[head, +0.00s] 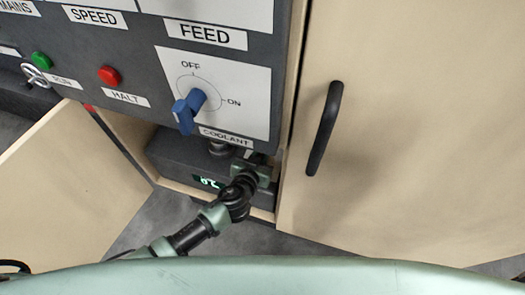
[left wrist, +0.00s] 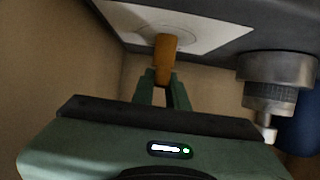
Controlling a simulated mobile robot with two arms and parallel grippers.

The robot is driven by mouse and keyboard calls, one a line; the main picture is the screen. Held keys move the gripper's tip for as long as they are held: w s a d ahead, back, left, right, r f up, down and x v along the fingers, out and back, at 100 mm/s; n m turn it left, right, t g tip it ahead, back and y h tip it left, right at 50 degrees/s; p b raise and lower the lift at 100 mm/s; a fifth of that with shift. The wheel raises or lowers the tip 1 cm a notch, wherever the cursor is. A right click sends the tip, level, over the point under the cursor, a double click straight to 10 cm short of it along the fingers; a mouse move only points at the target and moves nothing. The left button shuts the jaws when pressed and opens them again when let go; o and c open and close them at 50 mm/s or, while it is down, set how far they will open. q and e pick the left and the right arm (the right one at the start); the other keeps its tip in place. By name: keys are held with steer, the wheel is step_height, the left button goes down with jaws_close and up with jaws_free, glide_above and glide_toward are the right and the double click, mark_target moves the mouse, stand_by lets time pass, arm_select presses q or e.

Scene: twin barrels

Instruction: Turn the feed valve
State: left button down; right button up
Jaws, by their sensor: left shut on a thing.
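A blue lever knob (head: 188,109) sits on a white plate (head: 240,100) under the FEED label, with OFF and ON marks around it and a COOLANT label below. My left gripper (head: 262,165) reaches under the panel's lower edge in the head view, apart from the blue knob; its fingertips are hidden there. In the left wrist view my left gripper (left wrist: 164,82) is shut on the lower end of an orange-brown handle (left wrist: 166,55). This handle hangs from a pale plate (left wrist: 205,31) on the surface above. Which way the handle is turned cannot be told. My right gripper is not in view.
A metal fitting (left wrist: 270,85) hangs close to the right of my left gripper. A closed door with a black handle (head: 324,128) stands right; an open door (head: 50,180) stands left.

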arm_select(q)
steer(key=shift+w+a+r+m+g+h+p, duration=0.1)
steer(key=shift+m+g+h+p, duration=0.1)
steer(key=shift+m+h+p, duration=0.25)
steer(key=shift+a+r+m+g+h+p, duration=0.1)
steer(key=shift+m+g+h+p, duration=0.15)
steer(key=shift+m+h, duration=0.3)
steer(key=shift+w+m+g+h+p, duration=0.1)
steer(key=shift+m+g+h+p, duration=0.55)
steer(key=shift+m+h, duration=0.25)
steer(key=shift+a+m+g+h+p, duration=0.1)
steer(key=shift+m+g+h+p, duration=0.55)
steer(key=shift+m, duration=0.25)
steer(key=shift+w+f+m+g+h, duration=0.1)
steer(key=shift+m+g+h, duration=0.25)
steer(key=shift+m+h, duration=0.1)
steer(key=shift+f+m+g+h, duration=0.1)
steer(key=shift+m+g+h, duration=0.4)
steer(key=shift+m+g, duration=0.15)
steer(key=shift+m+g+h+b, duration=0.5)
steer(key=shift+m+g+b, duration=0.25)
steer(key=shift+m+g, duration=0.55)
steer(key=shift+g, duration=0.05)
